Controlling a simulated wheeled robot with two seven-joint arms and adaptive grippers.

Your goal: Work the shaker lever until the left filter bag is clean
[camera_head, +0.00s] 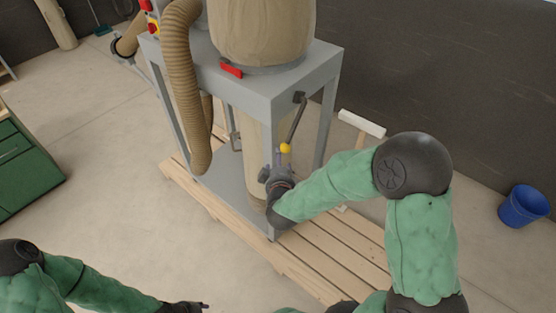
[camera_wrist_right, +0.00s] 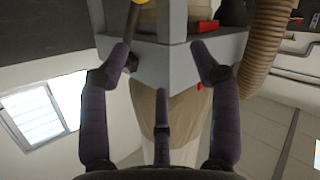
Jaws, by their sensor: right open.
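The shaker lever (camera_head: 295,125) is a dark rod with a yellow knob, angled down from the front right corner of the grey frame. Its rod also shows at the top left of the right wrist view (camera_wrist_right: 131,18). My right gripper (camera_head: 276,166) is open just below the yellow knob; contact cannot be told. In the right wrist view its purple fingers (camera_wrist_right: 163,62) are spread with nothing between them. A beige filter bag (camera_head: 262,30) stands on the frame, cut off at the top. My left gripper (camera_head: 190,306) is at the bottom edge, partly cut off, its jaws unclear.
The grey frame (camera_head: 255,88) stands on a wooden pallet (camera_head: 325,247). A beige lower bag (camera_head: 253,140) hangs inside it. A ribbed hose (camera_head: 182,90) runs down its left side. A red handle (camera_head: 231,70) sits by the filter bag. A blue bucket (camera_head: 523,206) stands far right.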

